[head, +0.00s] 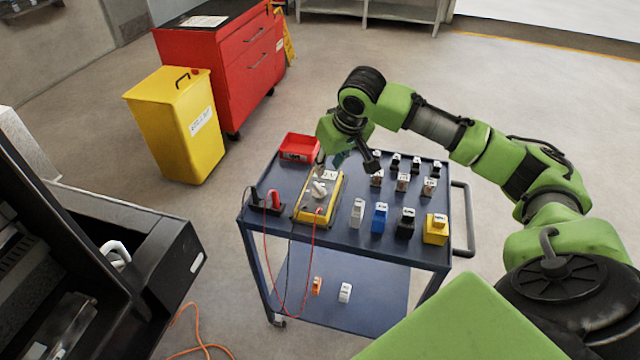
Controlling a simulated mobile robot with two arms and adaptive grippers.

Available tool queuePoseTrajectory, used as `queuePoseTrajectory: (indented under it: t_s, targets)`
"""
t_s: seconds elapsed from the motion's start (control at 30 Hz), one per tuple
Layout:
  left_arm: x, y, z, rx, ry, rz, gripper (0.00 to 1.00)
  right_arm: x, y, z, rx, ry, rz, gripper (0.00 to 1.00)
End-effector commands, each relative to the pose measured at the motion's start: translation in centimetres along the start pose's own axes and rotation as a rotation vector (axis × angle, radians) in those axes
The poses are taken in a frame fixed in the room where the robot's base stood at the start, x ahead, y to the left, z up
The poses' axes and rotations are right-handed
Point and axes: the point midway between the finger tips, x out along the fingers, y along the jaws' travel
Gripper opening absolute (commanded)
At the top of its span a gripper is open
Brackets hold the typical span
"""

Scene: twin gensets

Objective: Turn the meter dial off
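The yellow meter (333,206) lies on the top of the blue cart, left of centre. Its pale dial (318,190) shows on its face; the dial's setting is too small to read. My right gripper (347,166) hangs over the cart just above and behind the meter, its dark fingers spread apart. It looks open, with nothing seen between the fingers, and appears clear of the dial. My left gripper is not in view.
The blue cart (400,250) carries several small labelled blocks right of the meter, and a red bin (299,147) behind it. Red and black leads (265,235) hang over the front edge. A yellow bin (180,130) and red cabinet (235,60) stand behind. A dark machine (150,290) is at left.

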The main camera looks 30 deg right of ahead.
Motion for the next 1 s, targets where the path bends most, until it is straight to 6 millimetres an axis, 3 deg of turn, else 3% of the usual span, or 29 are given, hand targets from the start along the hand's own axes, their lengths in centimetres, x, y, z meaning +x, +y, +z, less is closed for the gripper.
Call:
queuePoseTrajectory:
  t_s: [0.3, 0.5, 0.7, 1.0]
  targets:
    - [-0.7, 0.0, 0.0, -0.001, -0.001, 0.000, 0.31, 6.8, 0.0, 0.1, 0.000, -0.003, 0.001, 0.26]
    - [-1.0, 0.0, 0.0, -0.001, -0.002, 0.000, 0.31, 10.1, -0.1, 0.0, -0.001, -0.001, 0.000, 0.26]
    - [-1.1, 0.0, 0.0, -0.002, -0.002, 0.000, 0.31, 11.5, -0.1, 0.0, -0.003, 0.001, 0.001, 0.26]
    - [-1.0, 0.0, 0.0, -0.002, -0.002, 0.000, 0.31, 11.7, 0.0, 0.0, -0.003, 0.001, 0.001, 0.24]
